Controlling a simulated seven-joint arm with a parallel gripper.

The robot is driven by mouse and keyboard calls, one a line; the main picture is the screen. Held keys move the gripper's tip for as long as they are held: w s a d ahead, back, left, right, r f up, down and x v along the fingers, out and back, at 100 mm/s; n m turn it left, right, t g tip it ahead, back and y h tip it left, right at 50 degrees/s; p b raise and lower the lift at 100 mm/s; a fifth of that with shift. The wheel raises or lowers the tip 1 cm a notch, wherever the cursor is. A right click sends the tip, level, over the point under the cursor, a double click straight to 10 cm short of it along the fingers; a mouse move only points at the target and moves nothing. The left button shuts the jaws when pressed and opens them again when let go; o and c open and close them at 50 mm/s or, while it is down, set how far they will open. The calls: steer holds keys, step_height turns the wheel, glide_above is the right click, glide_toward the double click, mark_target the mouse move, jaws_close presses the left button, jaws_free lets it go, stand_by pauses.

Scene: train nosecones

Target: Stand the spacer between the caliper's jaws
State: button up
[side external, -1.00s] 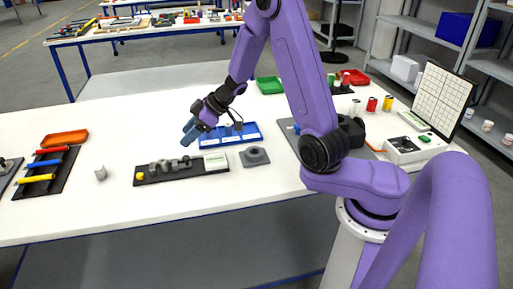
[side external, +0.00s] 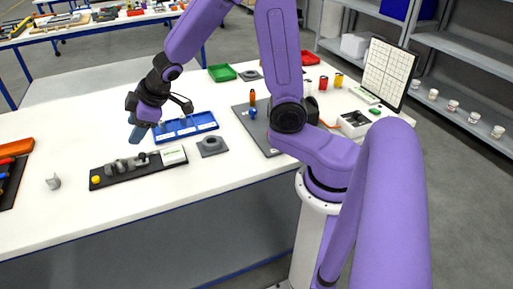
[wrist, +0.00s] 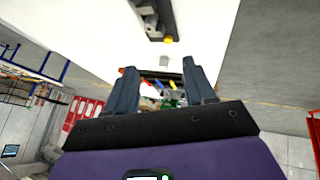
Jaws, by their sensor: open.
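The caliper (side external: 138,166) appears to be the dark bar with grey jaw blocks, a yellow knob at its left end and a pale display box at its right. It lies on the white table; part of it shows at the top of the wrist view (wrist: 151,18). A small grey notched block (side external: 53,182), possibly the spacer, stands alone left of the caliper. It also seems to show between the fingers in the wrist view (wrist: 164,61). My gripper (side external: 137,133) is open and empty, raised above the table behind the caliper. The gap between the caliper's jaws is too small to make out.
A blue tray (side external: 186,127) stands behind the caliper, and a grey plate with a round piece (side external: 212,145) stands to its right. A dark rack with coloured tools (side external: 12,180) is at the far left. The front of the white table is clear.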

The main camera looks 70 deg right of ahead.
steer(key=s+d+n+g+h, duration=0.1)
steer(key=s+n+g, duration=0.3)
steer(key=s, duration=2.7)
steer(key=r+g, duration=0.1)
steer(key=g, duration=0.1)
steer(key=shift+d+g, duration=0.15)
steer(key=shift+g, duration=0.25)
